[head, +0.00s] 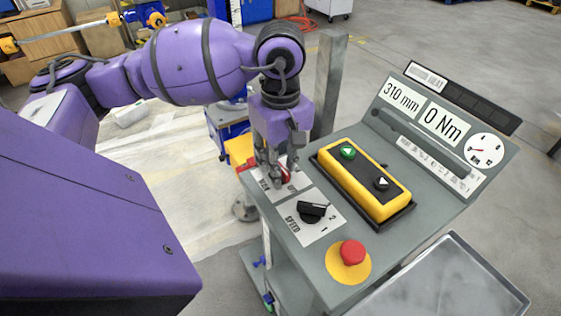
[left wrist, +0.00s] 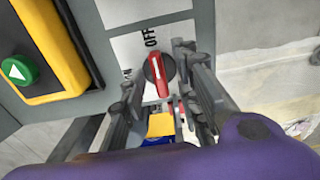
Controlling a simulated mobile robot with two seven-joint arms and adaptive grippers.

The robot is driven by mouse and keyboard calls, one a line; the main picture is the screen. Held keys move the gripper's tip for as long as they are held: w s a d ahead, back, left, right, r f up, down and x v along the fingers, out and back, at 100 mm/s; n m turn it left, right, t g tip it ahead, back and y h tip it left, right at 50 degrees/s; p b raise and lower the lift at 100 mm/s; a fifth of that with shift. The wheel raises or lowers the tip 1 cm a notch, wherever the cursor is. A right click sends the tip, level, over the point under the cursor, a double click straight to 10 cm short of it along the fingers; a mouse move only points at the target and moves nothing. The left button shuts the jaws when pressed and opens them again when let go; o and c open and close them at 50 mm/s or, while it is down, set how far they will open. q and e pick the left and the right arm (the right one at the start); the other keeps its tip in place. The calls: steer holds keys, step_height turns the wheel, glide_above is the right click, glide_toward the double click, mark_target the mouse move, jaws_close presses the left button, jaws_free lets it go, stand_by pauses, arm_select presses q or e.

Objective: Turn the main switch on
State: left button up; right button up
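The main switch (left wrist: 159,75) is a red rotary handle on a dark round base, on a white plate with OFF and ON labels. In the left wrist view its white mark points toward OFF. In the head view only a bit of the red switch (head: 286,174) shows behind my fingers. My left gripper (head: 273,182) points down over the switch at the panel's left edge. Its fingers are apart, one on each side of the red handle in the left wrist view (left wrist: 157,76). I cannot tell whether they touch it. My right gripper is out of view.
On the grey console sit a black SPEED knob (head: 312,211), a yellow button box (head: 362,182) and a red emergency button (head: 352,252). A display panel (head: 436,125) rises behind. A grey post (head: 328,85) stands close to my left wrist. A metal tray (head: 450,290) is at front right.

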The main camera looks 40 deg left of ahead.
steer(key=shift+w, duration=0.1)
arm_select(q)
jaws_close()
steer(key=shift+f+n+b, duration=0.1)
steer(key=shift+n+b, duration=0.2)
steer(key=shift+n, duration=0.7)
steer(key=n+b, duration=0.1)
steer(key=n, duration=0.3)
steer(key=n+b, duration=0.1)
steer(key=n, duration=0.4)
steer(key=shift+n, duration=0.4)
steer(key=n, duration=0.4)
steer(key=shift+n, duration=1)
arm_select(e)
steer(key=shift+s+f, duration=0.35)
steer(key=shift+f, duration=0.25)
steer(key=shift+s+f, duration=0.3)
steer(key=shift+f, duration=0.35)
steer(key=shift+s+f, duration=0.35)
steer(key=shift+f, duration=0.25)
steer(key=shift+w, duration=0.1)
